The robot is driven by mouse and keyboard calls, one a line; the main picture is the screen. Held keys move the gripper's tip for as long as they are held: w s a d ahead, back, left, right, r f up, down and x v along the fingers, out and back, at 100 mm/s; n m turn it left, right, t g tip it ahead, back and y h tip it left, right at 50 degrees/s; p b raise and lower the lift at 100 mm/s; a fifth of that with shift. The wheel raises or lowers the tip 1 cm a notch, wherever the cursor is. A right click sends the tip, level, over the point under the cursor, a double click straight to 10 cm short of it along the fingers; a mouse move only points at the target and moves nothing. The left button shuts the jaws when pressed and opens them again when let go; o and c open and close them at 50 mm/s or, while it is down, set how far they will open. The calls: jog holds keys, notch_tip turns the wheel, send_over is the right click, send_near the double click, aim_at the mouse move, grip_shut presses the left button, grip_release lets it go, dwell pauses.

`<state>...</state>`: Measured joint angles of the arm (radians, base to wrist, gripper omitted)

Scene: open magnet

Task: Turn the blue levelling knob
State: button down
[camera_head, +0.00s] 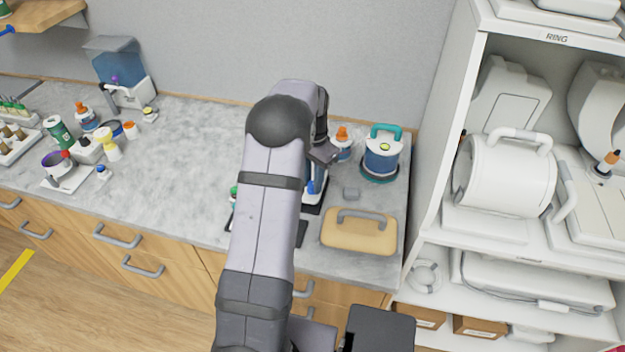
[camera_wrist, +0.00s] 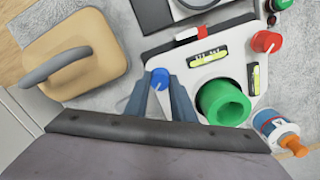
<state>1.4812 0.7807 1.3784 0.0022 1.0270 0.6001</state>
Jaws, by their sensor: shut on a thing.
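The blue levelling knob (camera_wrist: 160,79) sits at the corner of a white levelling device (camera_wrist: 212,75) in the wrist view. My gripper (camera_wrist: 160,90) has its two blue-grey fingers on either side of the knob and is shut on it. The device also carries a red knob (camera_wrist: 265,41), a green ring (camera_wrist: 222,103) and bubble vials. In the head view my arm covers most of the device, and the grip on the knob cannot be made out there.
A tan block with a grey handle (camera_head: 358,232) lies right of the device in the head view, near the counter's front edge. A teal-handled canister (camera_head: 382,155) and an orange-capped bottle (camera_head: 342,142) stand behind. A white shelf (camera_head: 437,150) bounds the right.

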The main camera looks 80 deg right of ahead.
jog(key=shift+d+m, duration=0.1)
jog(key=shift+m, duration=0.8)
jog(key=c, duration=1.5)
grip_release()
jog(key=shift+r, duration=0.15)
jog(key=shift+s+d+r+b, duration=0.1)
jog(key=shift+r+b, duration=1.15)
jog(key=shift+r, duration=2.3)
